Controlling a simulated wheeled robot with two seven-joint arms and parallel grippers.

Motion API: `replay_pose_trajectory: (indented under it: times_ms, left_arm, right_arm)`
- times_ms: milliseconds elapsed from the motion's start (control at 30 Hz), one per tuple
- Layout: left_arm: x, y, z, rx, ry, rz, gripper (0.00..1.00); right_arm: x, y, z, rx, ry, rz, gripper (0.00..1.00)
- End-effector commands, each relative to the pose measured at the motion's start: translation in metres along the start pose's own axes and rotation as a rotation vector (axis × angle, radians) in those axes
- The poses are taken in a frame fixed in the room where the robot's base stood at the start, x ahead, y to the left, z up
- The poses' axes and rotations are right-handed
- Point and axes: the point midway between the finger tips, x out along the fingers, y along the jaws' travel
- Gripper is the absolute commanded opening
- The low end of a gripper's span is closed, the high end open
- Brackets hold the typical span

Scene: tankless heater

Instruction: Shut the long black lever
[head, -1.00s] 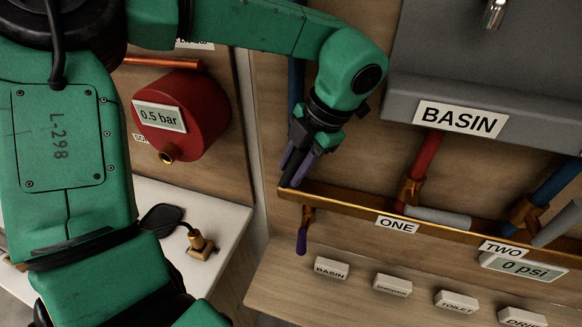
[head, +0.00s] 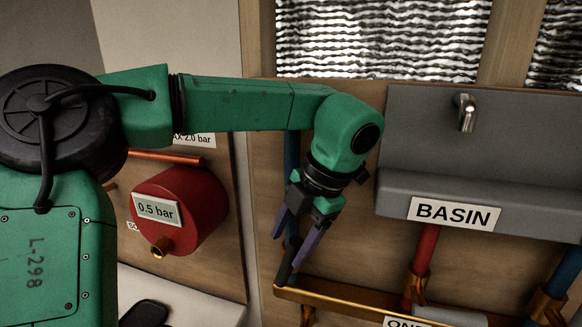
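My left gripper (head: 285,253) hangs in front of the wooden panel, just above the left end of the brass pipe (head: 340,305). Its two purple fingers point down and stand apart. A long dark lever-like bar (head: 284,272) rises from near the brass pipe's left end, and its top lies by or between the fingertips. I cannot tell whether they touch it. A flat black handle (head: 146,312) also shows low at the left, partly cut off by the picture edge. My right gripper is out of view.
A red tank (head: 190,205) labelled 0.5 bar stands left of the gripper. A grey basin (head: 390,200) with a tap (head: 465,112) is at the right. A red pipe (head: 424,250) and blue pipe (head: 292,155) run down the panel.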

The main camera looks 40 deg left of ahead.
Motion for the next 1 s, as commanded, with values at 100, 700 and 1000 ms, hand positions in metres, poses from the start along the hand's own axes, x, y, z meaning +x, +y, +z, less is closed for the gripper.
replay_pose_trajectory:
  times_ms: [100,700,1000]
  left_arm:
    - [-0.023,0.008,-0.004,-0.002,-0.004,0.0,0.66]
    - [-0.138,0.045,-0.029,0.0,-0.002,0.002,0.66]
    - [-0.137,0.044,-0.029,-0.001,-0.002,0.002,0.66]
  right_arm:
    - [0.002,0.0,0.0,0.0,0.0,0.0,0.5]
    - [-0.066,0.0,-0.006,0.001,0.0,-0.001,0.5]
    - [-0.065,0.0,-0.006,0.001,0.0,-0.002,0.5]
